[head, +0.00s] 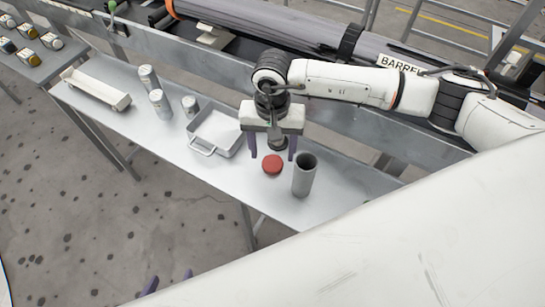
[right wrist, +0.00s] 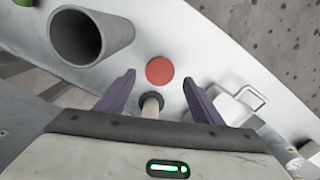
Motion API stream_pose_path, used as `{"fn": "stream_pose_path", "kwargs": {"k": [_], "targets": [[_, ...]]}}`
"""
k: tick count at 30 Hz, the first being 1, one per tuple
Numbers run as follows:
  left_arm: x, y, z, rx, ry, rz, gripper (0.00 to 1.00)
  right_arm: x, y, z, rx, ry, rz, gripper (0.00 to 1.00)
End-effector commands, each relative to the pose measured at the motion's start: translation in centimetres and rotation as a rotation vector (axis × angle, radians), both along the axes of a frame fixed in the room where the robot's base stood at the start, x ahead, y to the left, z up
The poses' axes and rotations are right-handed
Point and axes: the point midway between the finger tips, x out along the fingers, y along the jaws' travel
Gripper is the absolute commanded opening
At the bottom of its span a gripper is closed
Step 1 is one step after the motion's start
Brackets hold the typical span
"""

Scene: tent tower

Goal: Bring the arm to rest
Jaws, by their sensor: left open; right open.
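My right gripper (head: 271,150) is open above the metal table (head: 345,190), fingers pointing down. It also shows in the right wrist view (right wrist: 158,92), with nothing held between its purple fingers. A red disc (head: 272,164) lies on the table just in front of it and appears in the wrist view (right wrist: 160,70). A small object with a pale handle and dark ring (right wrist: 152,103) stands between the fingertips in the wrist picture; I cannot tell its distance from them. My left gripper (head: 169,279) shows only purple fingertips, apart, at the bottom edge; the rest is hidden.
An open grey cylinder (head: 304,178) stands right of the red disc. A metal tray with a handle (head: 222,148) sits to the left, then several grey canisters (head: 160,104) and a white trough (head: 97,92). A railing and barrel assembly run behind the table.

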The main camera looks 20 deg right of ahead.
Motion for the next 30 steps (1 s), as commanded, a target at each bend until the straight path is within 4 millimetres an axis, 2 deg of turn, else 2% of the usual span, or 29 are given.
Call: {"fn": "stream_pose_path", "kwargs": {"k": [3,10,15,22,26,29,30], "targets": [[0.0,0.0,-0.5,0.000,0.000,0.000,0.59,0.1,0.0,2.7,0.000,-0.006,0.000,0.61],[0.0,0.0,-0.9,0.000,0.000,0.000,0.59,0.1,0.0,6.4,0.001,-0.003,-0.001,0.61],[0.0,0.0,-0.9,0.000,0.000,0.000,0.59,0.0,0.0,7.5,0.000,-0.001,0.000,0.61],[0.0,0.0,-0.9,0.000,-0.001,0.000,0.59,-0.2,0.3,7.4,0.010,0.005,-0.002,0.61],[0.2,0.0,-0.8,0.000,-0.004,0.000,0.59,-1.8,3.3,6.4,0.119,0.053,-0.027,0.61],[0.4,0.0,-0.7,0.001,-0.007,0.000,0.59,-4.7,8.2,5.6,0.303,0.145,-0.089,0.61],[0.4,0.0,-0.6,0.000,-0.008,0.000,0.59,-6.0,10.7,5.6,0.397,0.197,-0.130,0.61]]}}
